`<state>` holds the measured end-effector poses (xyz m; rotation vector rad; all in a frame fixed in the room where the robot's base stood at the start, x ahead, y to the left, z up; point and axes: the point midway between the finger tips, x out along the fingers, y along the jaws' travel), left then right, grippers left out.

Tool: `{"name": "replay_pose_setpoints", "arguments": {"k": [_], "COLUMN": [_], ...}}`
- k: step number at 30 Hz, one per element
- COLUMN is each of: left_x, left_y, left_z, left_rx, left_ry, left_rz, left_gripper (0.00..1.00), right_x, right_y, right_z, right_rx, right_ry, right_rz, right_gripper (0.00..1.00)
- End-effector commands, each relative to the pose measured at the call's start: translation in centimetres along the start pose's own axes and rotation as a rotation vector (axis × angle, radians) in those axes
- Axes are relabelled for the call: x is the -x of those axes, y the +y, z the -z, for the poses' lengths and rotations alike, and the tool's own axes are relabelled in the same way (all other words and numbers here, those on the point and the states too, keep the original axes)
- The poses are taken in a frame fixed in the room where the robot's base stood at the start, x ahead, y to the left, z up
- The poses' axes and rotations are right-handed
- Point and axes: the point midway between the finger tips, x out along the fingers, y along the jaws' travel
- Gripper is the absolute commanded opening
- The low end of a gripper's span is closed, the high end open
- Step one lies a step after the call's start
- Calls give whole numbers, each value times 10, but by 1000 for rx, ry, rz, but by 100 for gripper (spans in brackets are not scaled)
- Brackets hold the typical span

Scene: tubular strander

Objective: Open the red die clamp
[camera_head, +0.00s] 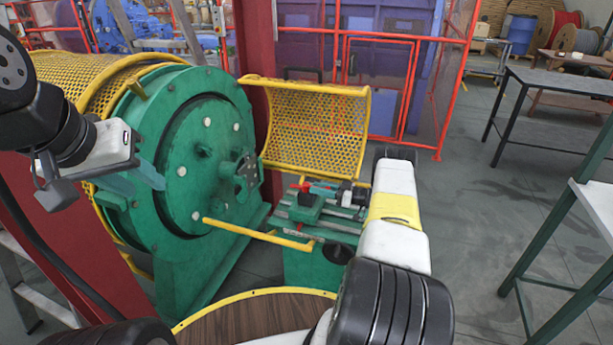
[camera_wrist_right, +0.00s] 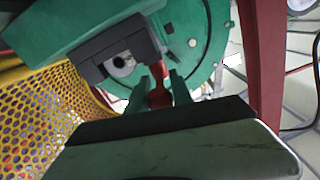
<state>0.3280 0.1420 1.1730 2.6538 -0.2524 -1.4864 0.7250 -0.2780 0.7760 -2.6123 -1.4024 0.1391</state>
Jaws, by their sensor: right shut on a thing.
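The red die clamp (camera_head: 304,187) is a small red part on the green die stand (camera_head: 308,205), in front of the big green wheel. In the right wrist view, the red clamp (camera_wrist_right: 158,88) sits between the two green fingertips of my right gripper (camera_wrist_right: 158,80), which is shut on it. In the head view, my right gripper (camera_head: 322,188) reaches the clamp from the right, and the wrist hides part of the stand. My left gripper (camera_head: 138,180) is up at the left, in front of the green wheel, away from the clamp; its fingers look apart and empty.
The green wheel (camera_head: 205,160) fills the left, with a yellow mesh guard (camera_head: 318,130) behind the stand. A yellow bar (camera_head: 255,234) runs to the stand. A round wooden top (camera_head: 250,318) lies in front. Open floor and a table (camera_head: 560,82) are at right.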

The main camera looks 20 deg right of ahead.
Motion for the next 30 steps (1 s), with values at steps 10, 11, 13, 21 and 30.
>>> {"name": "replay_pose_setpoints", "arguments": {"k": [10,11,13,21,30], "left_x": [0,0,0,0,0], "left_y": [0,0,0,0,0], "left_z": [0,0,0,0,0], "left_rx": [0,0,0,0,0], "left_ry": [0,0,0,0,0], "left_rz": [0,0,0,0,0], "left_gripper": [36,36,36,36,36], "right_x": [-1,-1,-1,-1,25], "right_y": [0,0,0,0,1], "right_z": [1,1,1,1,0], "right_rx": [2,2,3,2,2], "right_ry": [-1,-1,-1,-1,-1], "right_rz": [5,4,4,5,2], "right_gripper": [0,0,0,33,33]}}
